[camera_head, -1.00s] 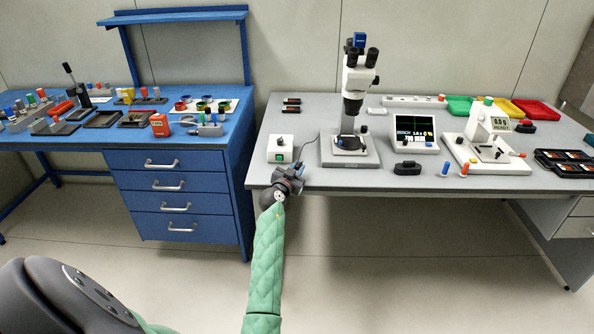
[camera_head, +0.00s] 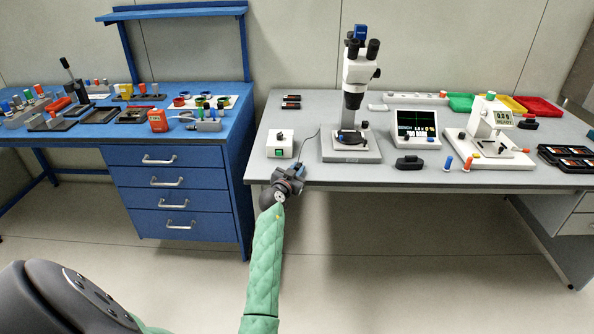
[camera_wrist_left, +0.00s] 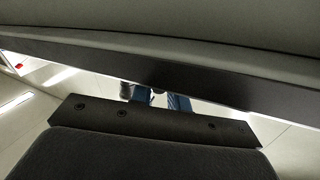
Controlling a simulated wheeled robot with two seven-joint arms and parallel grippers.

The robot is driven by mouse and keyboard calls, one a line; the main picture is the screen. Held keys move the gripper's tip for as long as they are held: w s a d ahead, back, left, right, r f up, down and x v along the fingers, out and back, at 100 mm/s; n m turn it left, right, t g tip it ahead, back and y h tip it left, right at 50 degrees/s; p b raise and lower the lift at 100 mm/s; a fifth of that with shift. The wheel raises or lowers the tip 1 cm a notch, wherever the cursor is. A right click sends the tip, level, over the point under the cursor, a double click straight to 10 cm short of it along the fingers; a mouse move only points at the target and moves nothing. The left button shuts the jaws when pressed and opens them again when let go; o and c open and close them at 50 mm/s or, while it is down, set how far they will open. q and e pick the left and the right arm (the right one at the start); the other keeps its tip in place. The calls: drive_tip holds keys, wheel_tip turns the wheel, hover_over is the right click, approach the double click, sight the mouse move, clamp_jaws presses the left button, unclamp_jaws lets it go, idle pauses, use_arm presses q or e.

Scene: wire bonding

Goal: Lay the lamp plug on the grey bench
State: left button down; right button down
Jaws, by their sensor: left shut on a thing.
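The grey bench (camera_head: 377,177) stands at the right in the head view. My left gripper (camera_head: 293,174) is at its front left edge, in front of the white box with the green switch. It is shut on the lamp plug, which its fingers mostly hide. A thin dark cord (camera_head: 305,146) runs from the microscope (camera_head: 352,147) to the gripper. I cannot tell whether the plug touches the bench top. The wrist view shows mostly dark, close surfaces, and I cannot make out the plug there. My right gripper is not in view.
The white box (camera_head: 280,143) stands just behind my left gripper. A small black block (camera_head: 409,163), a screen unit (camera_head: 417,128) and a white instrument (camera_head: 488,152) stand further right. Bare bench top lies between the microscope base and the front edge. A blue bench (camera_head: 226,127) stands at the left.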

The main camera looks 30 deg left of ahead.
use_arm(q)
drive_tip(key=c, duration=1.3)
unclamp_jaws()
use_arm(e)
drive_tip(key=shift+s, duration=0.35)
